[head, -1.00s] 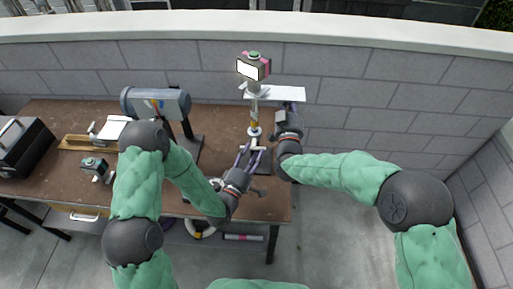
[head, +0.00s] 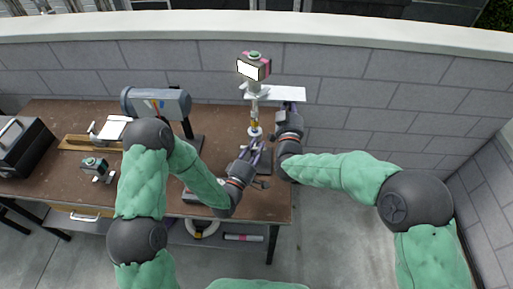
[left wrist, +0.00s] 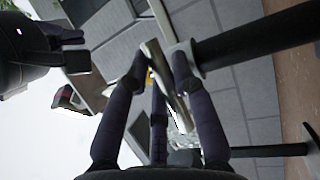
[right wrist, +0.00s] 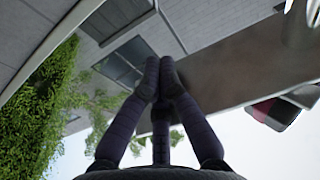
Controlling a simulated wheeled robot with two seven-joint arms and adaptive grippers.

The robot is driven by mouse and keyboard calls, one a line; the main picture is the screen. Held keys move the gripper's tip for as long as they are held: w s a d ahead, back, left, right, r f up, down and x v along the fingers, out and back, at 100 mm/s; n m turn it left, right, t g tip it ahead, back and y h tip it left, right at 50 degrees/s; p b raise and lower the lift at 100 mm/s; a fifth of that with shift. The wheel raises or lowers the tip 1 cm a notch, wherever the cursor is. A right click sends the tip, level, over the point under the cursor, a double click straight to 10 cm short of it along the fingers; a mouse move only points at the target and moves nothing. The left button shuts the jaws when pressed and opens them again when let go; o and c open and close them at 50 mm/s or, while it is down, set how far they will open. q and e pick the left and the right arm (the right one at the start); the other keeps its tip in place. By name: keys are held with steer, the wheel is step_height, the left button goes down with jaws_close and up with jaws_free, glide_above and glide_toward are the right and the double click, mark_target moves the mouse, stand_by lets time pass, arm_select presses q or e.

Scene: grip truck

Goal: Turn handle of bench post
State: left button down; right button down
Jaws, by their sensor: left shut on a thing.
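The bench post (head: 255,116) stands upright at the right end of the brown workbench, with a white plate and a boxy device on top. My left gripper (head: 258,148) is at the lower part of the post. In the left wrist view its fingers (left wrist: 158,68) are closed around a pale bar-like handle (left wrist: 177,98), beside the dark post shaft (left wrist: 245,40). In the head view the handle is mostly hidden by the fingers. My right gripper (head: 291,108) is just below the white plate. Its fingertips (right wrist: 162,72) are together in the right wrist view, at the plate's underside.
The white plate (head: 282,94) and boxy device (head: 253,68) are above my grippers. A grey cylinder (head: 150,103) on a stand, a black box (head: 22,146) and a small device (head: 94,164) are on the workbench (head: 60,112). A block wall (head: 400,105) stands behind.

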arm_select(q)
steer(key=shift+d+f+m, duration=0.1)
steer(key=shift+f+m, duration=0.05)
steer(key=shift+m, duration=0.15)
steer(key=m+g, duration=0.2)
steer(key=m, duration=0.1)
steer(key=shift+s+f, duration=0.15)
steer(key=shift+f, duration=0.05)
steer(key=m, duration=0.1)
steer(key=m+g, duration=0.1)
steer(key=m, duration=0.1)
steer(key=m+y, duration=0.1)
steer(key=shift+f+g, duration=0.3)
steer(key=m, duration=0.1)
steer(key=m+y, duration=0.1)
steer(key=m+g, duration=0.1)
steer(key=shift+f+m+y, duration=0.25)
steer(key=shift+m+y, duration=0.15)
steer(key=shift+s+a+f+m+g+y, duration=0.15)
steer(key=shift+m+g+y, duration=0.1)
steer(key=shift+m+y, duration=0.35)
steer(key=shift+a+f+m+g+y, duration=0.15)
steer(key=shift+m+g+y, duration=0.2)
steer(key=shift+m, duration=0.45)
steer(key=c, duration=1.2)
jaws_free()
steer(key=shift+o, duration=0.6)
steer(key=shift+a+r, duration=0.1)
steer(key=shift+r, duration=0.1)
steer(key=shift+w, duration=0.2)
